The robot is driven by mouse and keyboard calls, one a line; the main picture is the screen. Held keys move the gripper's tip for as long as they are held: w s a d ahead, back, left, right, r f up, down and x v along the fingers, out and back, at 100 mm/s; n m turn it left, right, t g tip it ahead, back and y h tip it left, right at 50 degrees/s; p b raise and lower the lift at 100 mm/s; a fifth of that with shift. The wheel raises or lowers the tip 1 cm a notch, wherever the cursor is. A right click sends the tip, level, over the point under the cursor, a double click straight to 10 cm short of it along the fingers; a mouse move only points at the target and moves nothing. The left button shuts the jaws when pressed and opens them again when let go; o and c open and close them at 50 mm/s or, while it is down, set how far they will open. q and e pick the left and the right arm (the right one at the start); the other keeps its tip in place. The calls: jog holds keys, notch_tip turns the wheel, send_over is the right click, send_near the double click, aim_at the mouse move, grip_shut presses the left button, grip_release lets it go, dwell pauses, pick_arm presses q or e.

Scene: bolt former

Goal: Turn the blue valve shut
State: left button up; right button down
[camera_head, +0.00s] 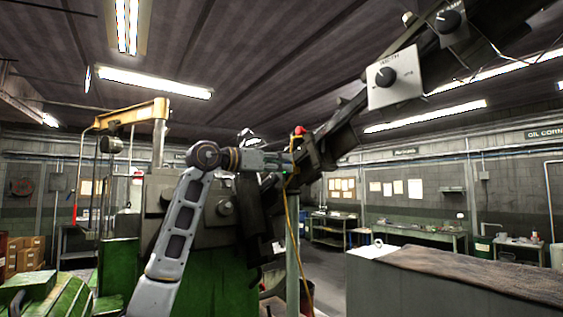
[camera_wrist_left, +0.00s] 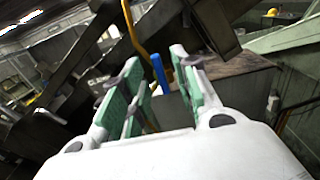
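A narrow blue piece (camera_wrist_left: 159,72), probably the handle of the blue valve, shows in the left wrist view between the fingertips of my left gripper (camera_wrist_left: 156,65). The green-padded fingers stand apart with a gap on both sides of the blue piece. I cannot tell how far in front of the fingertips it is. In the head view my left gripper (camera_head: 282,162) points right, near a dark machine arm and a yellow cable. The blue piece cannot be made out in the head view. My right gripper is not in view.
A yellow cable (camera_head: 291,215) hangs just by my left gripper. A dark slanted beam with a grey dial box (camera_head: 394,79) runs to the upper right. The green machine (camera_head: 210,275) stands behind my left arm. A dark-topped block (camera_head: 470,275) fills the lower right.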

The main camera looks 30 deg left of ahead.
pick_arm(q)
jog(key=shift+w+d, duration=0.1)
jog(key=shift+w, duration=0.15)
grip_shut()
jog(key=shift+n, duration=0.5)
jog(key=n, duration=0.5)
jog(key=a+f+n+p, duration=0.1)
jog(key=n, duration=1)
jog(key=shift+w+a+f+n+p, duration=0.3)
jog(key=shift+w+a+f+p, duration=0.05)
jog(key=shift+a+f+p, duration=0.05)
jog(key=shift+n, duration=0.3)
dwell(0.6)
